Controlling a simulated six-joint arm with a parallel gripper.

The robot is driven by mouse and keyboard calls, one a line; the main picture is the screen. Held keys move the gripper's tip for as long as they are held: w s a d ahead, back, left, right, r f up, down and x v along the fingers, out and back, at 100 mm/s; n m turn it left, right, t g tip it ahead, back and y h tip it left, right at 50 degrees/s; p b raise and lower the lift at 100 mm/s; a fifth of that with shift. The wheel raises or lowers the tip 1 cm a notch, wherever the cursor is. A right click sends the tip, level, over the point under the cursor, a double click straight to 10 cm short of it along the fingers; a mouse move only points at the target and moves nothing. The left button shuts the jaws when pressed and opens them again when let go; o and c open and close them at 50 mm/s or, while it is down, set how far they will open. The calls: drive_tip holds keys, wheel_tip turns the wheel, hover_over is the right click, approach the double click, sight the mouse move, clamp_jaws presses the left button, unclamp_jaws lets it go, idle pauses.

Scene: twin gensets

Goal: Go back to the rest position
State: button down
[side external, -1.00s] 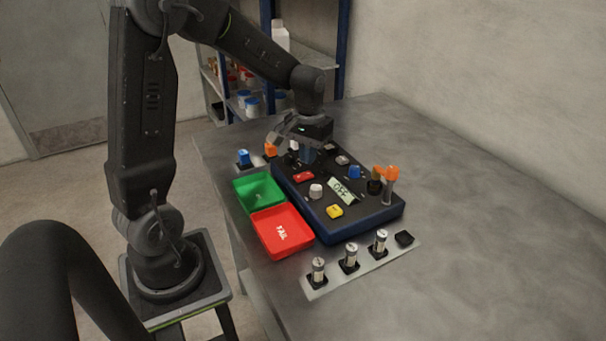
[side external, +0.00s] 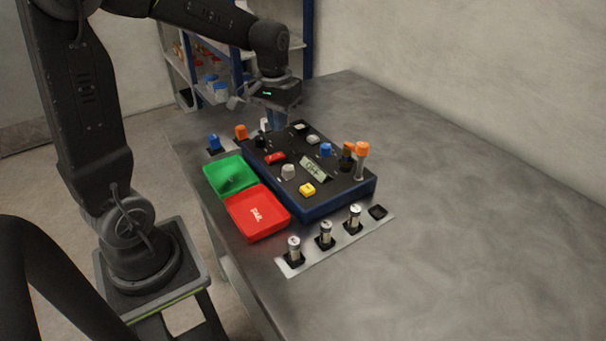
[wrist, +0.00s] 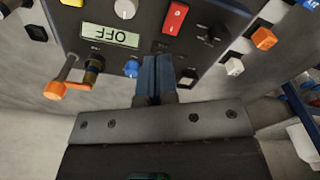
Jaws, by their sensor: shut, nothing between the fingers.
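My gripper (side external: 272,120) is over the far edge of the dark blue control panel (side external: 318,204) in the side view. In the wrist view its two blue-grey fingers (wrist: 156,75) are together with nothing between them, in front of the panel face. The panel display (wrist: 110,35) reads OFF. A red rocker switch (wrist: 175,18), a blue knob (wrist: 132,68) and a pale knob (wrist: 125,8) show around the fingers. Whether the fingertips touch the panel cannot be told.
A green tray (side external: 222,183) and a red tray (side external: 240,218) marked FAIL lie left of the panel. Silver cylinders (side external: 326,234) stand in a front strip. An orange-topped post (side external: 361,150) rises at the panel's right. The table's right side (side external: 480,210) is clear.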

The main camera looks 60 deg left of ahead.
drive_tip(key=s+d+r+m+t, duration=0.2)
drive_tip(key=s+d, duration=0.4)
drive_tip(key=s, duration=0.1)
drive_tip(key=s+d+r+m+t, duration=0.3)
drive_tip(key=s+d, duration=0.4)
drive_tip(key=shift+r, duration=0.35)
drive_tip(key=shift+w, duration=0.15)
drive_tip(key=w+a+n+g, duration=0.5)
drive_tip(key=w+a+n, duration=0.9)
drive_tip(key=n, duration=0.3)
drive_tip(key=shift+w+a+n+g, duration=0.3)
drive_tip(key=shift+w+a, duration=0.1)
drive_tip(key=shift+a, duration=0.15)
drive_tip(key=shift+f, duration=0.1)
